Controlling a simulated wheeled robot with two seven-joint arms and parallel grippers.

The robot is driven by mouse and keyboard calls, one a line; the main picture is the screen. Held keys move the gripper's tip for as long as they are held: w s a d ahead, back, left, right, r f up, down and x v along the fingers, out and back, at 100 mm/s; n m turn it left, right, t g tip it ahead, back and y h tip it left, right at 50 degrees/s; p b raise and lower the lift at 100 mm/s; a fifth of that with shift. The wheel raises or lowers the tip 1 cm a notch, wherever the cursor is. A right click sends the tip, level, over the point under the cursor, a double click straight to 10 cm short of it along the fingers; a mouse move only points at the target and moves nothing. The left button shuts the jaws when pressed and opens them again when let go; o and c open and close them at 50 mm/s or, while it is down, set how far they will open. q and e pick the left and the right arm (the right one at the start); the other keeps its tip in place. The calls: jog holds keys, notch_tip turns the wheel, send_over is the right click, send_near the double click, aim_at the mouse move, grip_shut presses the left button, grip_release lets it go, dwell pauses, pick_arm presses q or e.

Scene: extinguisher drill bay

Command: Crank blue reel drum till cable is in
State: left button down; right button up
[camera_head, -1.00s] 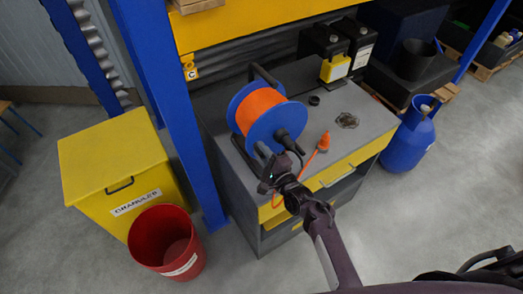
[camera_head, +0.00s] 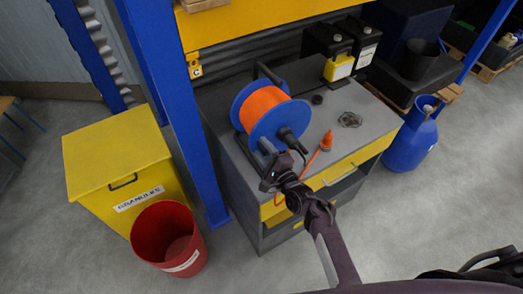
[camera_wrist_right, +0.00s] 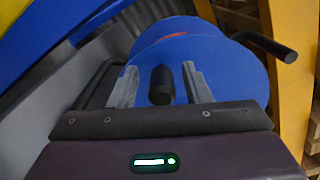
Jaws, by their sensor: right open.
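The reel drum (camera_head: 247,116) has blue flanges and orange cable wound on it. It stands on the grey workbench top. Its black crank (camera_head: 289,138) is on the near side. An orange cable end with a cone-shaped orange plug (camera_head: 327,141) lies on the bench, and cable hangs over the front edge. My right gripper (camera_head: 269,150) is at the drum's near side. In the right wrist view its two grey fingers (camera_wrist_right: 161,86) are open, with a dark peg (camera_wrist_right: 161,84) between them; I cannot tell if they touch it. My left gripper is not in view.
Black-and-yellow batteries (camera_head: 339,67) and a coiled dark item (camera_head: 350,119) sit on the bench. A blue gas cylinder (camera_head: 411,140) stands right of it. A blue post (camera_head: 190,125), yellow bin (camera_head: 110,160) and red bucket (camera_head: 165,235) are left.

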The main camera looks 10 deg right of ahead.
jog(key=shift+s+d+f, duration=0.1)
jog(key=shift+s+d, duration=0.15)
jog(key=shift+s, duration=0.1)
jog(key=b+v, duration=0.1)
jog(key=v, duration=0.5)
jog(key=shift+s+a, duration=0.15)
jog(key=shift+s, duration=0.3)
